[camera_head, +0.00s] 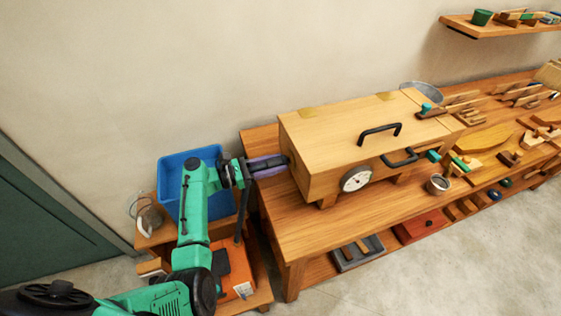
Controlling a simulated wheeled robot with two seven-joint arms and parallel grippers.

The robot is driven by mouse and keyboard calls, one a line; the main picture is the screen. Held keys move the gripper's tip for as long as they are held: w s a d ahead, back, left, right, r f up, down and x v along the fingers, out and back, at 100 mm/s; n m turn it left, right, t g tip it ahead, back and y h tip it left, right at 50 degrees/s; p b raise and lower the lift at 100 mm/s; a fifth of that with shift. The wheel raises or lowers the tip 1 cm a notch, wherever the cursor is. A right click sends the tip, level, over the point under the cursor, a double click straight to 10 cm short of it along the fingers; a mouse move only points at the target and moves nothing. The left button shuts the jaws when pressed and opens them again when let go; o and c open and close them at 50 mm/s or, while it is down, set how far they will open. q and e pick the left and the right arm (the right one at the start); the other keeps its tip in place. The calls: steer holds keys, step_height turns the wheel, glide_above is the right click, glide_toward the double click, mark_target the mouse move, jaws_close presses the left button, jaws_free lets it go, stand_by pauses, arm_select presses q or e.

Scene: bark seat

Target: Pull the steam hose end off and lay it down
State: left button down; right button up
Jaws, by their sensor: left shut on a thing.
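The long wooden steam box (310,135) lies on the workbench, with black handles and a round dial on its front. My left gripper (281,162) is at the box's left end, its purple-grey fingers pointing right at the end face. It is shut on the steam hose end, which is mostly hidden between the fingers. I cannot tell whether the hose end is still seated in the box. A dark hose-like line (241,212) runs down from beside the gripper toward an orange unit (237,270) with a black top. My right gripper is out of view.
A blue bin (174,168) stands behind my left arm on a low wooden stand. The workbench (283,232) has bare wood in front of the box. Wooden tools and a metal cup (438,185) crowd its right side. A wall shelf (500,27) is at upper right.

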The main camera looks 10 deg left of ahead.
arm_select(q)
steer(key=p+v, duration=0.2)
steer(key=v, duration=0.3)
stand_by(0.9)
